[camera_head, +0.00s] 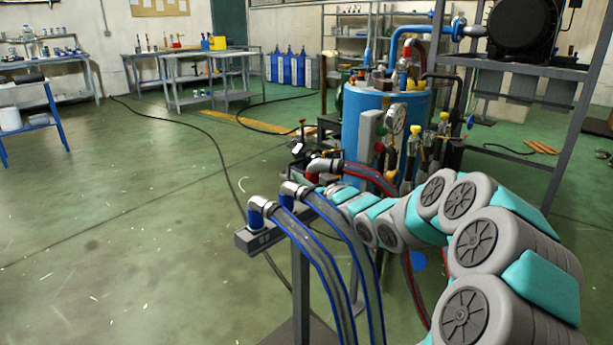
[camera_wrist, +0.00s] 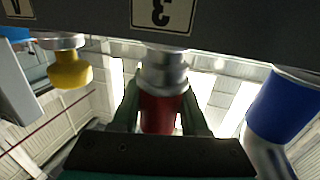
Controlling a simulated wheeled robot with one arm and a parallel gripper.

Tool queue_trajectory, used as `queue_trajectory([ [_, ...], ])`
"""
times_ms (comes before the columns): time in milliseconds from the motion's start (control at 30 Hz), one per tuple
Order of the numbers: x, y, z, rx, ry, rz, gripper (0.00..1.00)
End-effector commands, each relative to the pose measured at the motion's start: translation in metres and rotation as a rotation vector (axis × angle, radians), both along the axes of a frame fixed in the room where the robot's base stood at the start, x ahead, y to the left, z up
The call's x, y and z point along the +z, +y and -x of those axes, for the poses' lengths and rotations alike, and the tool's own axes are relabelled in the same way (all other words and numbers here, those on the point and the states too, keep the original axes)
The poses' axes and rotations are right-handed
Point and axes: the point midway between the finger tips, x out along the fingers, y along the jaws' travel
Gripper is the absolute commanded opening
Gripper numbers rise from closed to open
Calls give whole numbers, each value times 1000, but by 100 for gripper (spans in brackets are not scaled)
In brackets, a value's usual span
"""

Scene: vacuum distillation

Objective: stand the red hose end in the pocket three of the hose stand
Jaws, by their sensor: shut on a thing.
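The hose stand (camera_head: 250,242) is a dark bar on a post; its bar (camera_wrist: 240,30) crosses the top of the wrist view, its label "3" appearing upside down. My gripper (camera_wrist: 160,112) is shut on the red collar of the red hose end (camera_wrist: 158,115), directly in line with label 3. A silver tip (camera_wrist: 163,72) shows between collar and bar. Its far end is hidden behind the bar, so I cannot tell how deep it sits in pocket three. In the head view the red hose end (camera_head: 322,167) is at the bar's far end; my gripper is hidden there.
Two blue hose ends (camera_head: 262,208) (camera_head: 290,191) stand in the bar nearer the camera; a blue collar (camera_wrist: 285,105) is close right of my gripper. A yellow knob (camera_wrist: 69,70) is at left. A blue tank (camera_head: 385,125) with gauge and valves stands behind. Floor at left is open.

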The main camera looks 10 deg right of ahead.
Motion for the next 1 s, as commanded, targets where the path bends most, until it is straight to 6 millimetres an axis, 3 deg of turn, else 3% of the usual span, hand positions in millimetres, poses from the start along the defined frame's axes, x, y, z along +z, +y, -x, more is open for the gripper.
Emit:
queue_trajectory([
  [1000,-23,0,0,0,-1,2,0],
])
